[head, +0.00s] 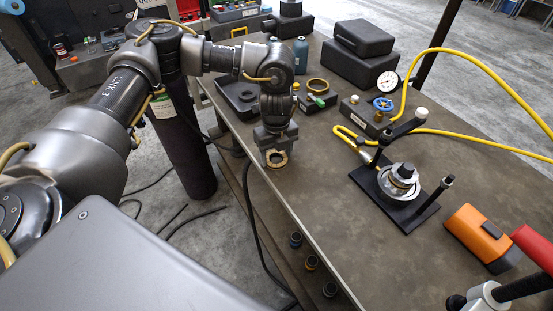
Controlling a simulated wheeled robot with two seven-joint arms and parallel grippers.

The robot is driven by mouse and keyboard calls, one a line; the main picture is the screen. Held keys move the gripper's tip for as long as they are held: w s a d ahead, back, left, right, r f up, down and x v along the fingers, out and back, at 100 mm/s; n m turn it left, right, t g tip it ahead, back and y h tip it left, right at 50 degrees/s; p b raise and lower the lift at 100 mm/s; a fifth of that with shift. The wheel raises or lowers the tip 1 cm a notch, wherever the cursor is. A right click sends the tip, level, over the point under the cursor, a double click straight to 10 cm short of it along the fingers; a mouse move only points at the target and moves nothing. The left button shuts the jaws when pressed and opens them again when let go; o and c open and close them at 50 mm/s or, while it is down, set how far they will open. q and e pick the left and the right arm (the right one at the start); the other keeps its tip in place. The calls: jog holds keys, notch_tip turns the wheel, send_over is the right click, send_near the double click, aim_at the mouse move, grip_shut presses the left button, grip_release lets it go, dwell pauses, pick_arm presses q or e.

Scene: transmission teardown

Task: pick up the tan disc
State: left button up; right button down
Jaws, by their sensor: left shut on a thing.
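The tan disc (277,159) is a flat ring with a hole in its middle. It is at the fingertips of my left gripper (275,151), near the left edge of the workbench. My left gripper points down and is shut on the disc. The fingers partly hide the disc, and I cannot tell whether it touches the bench top. My right gripper is not in view.
A black fixture with a metal hub (399,183) stands on the workbench (330,215), to the right. Behind it are a gauge (387,81), a yellow hose (478,68) and black cases (361,55). An orange tool (480,236) lies at the right. The bench's front middle is clear.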

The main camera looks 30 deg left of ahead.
pick_arm(q)
jog(key=shift+r, duration=0.15)
jog(key=shift+r+b, duration=0.2)
jog(key=shift+b, duration=0.15)
notch_tip(320, 180, up, 2)
jog(key=shift+w+r+b, duration=0.1)
jog(key=shift+b, duration=0.75)
jog(key=s+r+b, duration=0.3)
jog(key=s+r, duration=0.7)
jog(key=s, duration=0.4)
jog(key=w+d+n, duration=0.1)
jog(key=w+n, duration=0.2)
jog(key=n, duration=0.4)
jog(key=w+d+n, duration=0.1)
jog(key=w+n, duration=0.2)
jog(key=n, duration=0.4)
jog(key=w+d+n, duration=0.1)
jog(key=w+n, duration=0.2)
jog(key=n, duration=0.5)
jog(key=shift+d+r, duration=0.15)
jog(key=shift+r, duration=0.2)
